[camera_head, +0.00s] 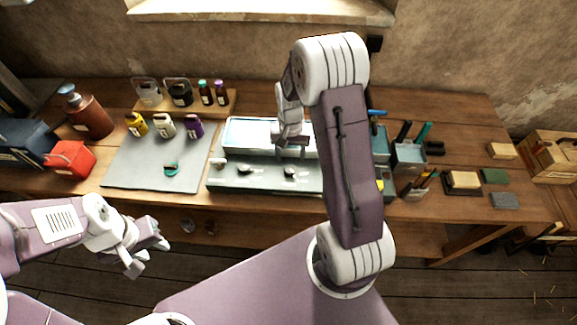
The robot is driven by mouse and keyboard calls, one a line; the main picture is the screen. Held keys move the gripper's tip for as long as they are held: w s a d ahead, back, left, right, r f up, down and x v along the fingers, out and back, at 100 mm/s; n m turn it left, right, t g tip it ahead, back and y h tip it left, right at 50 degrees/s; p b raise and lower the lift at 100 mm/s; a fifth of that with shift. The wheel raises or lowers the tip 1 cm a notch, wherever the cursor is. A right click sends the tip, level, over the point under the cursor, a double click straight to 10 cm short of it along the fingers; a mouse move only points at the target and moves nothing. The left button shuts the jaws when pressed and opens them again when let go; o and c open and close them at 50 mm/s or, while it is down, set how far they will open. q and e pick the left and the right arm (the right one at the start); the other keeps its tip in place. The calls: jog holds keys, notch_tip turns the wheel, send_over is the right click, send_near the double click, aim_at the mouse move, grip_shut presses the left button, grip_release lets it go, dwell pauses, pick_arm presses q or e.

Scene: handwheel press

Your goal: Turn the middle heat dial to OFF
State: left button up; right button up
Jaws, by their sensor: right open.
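A low grey-green unit (262,184) with a pale blue recessed top (250,128) stands on the bench, partly hidden by my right arm. Small dials show along its front: a pale one (218,163) at the left, a dark one (245,169) and another dark one (290,172). Dial markings are too small to read, and I cannot tell whether more dials are hidden. My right gripper (291,143) is open above the unit, behind the rightmost visible dial and apart from it. My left gripper (149,257) is open and empty in front of the bench.
A grey mat (145,178) with small bottles and a teal item (171,168) lies left of the unit. A red container (70,160) and brown bottle (88,118) stand further left. Tool holders (408,157) and small blocks (463,180) are at the right.

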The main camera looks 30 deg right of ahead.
aim_at(290, 169)
notch_tip(290, 169, down, 7)
jog(key=shift+f+p, duration=0.1)
jog(key=shift+p, duration=0.4)
grip_shut()
